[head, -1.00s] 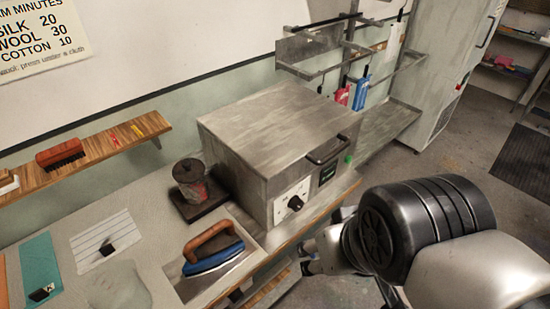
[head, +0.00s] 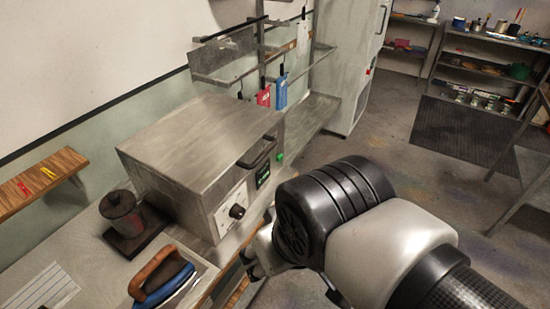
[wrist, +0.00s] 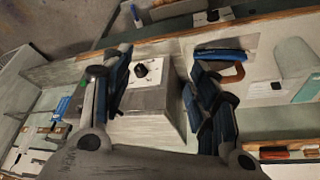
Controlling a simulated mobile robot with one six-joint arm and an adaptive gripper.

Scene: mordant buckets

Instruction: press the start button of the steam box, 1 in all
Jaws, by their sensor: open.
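The steam box (head: 190,140) is a grey metal box on the bench. Its front has a black handle, a dark display (head: 263,178) and a white panel with a black knob (head: 237,211). The green start button (head: 280,157) is at the right end of the front. My gripper (head: 257,262) is in front of and below the panel, apart from the button. In the wrist view the open, empty fingers of my gripper (wrist: 162,62) frame the knob panel (wrist: 152,72).
An iron (head: 162,280) and a dark pot (head: 120,212) stand left of the box. A metal rack (head: 228,62) with red and blue tags is behind it. A tall cabinet (head: 355,60) and a floor mat (head: 462,130) are to the right, with open floor between.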

